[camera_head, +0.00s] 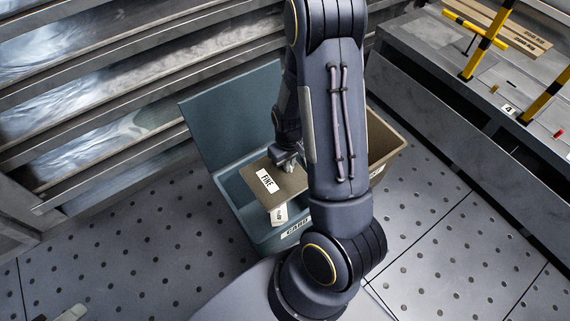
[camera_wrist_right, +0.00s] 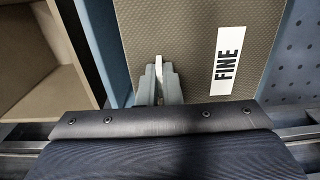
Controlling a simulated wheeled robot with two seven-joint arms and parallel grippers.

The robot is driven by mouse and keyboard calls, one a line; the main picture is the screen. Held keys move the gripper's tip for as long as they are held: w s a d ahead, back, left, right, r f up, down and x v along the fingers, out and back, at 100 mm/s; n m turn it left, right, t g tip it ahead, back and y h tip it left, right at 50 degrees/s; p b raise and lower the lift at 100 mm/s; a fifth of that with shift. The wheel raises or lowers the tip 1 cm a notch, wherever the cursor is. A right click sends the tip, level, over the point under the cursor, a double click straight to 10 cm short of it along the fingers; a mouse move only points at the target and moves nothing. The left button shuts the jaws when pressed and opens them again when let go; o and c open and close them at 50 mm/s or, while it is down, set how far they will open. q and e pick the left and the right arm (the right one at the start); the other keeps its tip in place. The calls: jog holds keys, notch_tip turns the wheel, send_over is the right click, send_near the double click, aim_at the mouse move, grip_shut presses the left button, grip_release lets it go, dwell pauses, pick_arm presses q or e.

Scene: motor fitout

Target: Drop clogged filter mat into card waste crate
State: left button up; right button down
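The filter mat (camera_head: 260,193), a flat brown-grey panel with a white FINE label, lies over the opening of the teal crate marked CARD (camera_head: 292,236). A pale tag (camera_head: 279,217) shows below its front edge. My right gripper (camera_head: 287,159) is at the mat's upper right edge. In the right wrist view its fingers (camera_wrist_right: 158,82) are closed at the edge of the mat (camera_wrist_right: 190,50), whose weave and label show clearly. My right arm hides part of the crates. I do not see my left gripper clearly.
A brown crate (camera_head: 388,148) stands right beside the teal one. The teal crate's tall back panel (camera_head: 228,112) rises behind it. Metal shelving is at left, a grey bench (camera_head: 480,130) with yellow-black posts at right. A small pale object (camera_head: 71,313) is at the bottom left edge.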

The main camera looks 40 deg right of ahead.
aim_at(289, 173)
jog(key=shift+f+b, duration=2.35)
jog(key=shift+f, duration=0.55)
jog(key=c, duration=1.5)
grip_release()
jog(key=shift+c, duration=0.2)
jog(key=shift+r, duration=0.15)
notch_tip(289, 173, up, 6)
jog(key=p, duration=0.3)
jog(key=shift+r, duration=0.2)
jog(key=shift+r+p, duration=0.45)
jog(key=shift+r, duration=0.2)
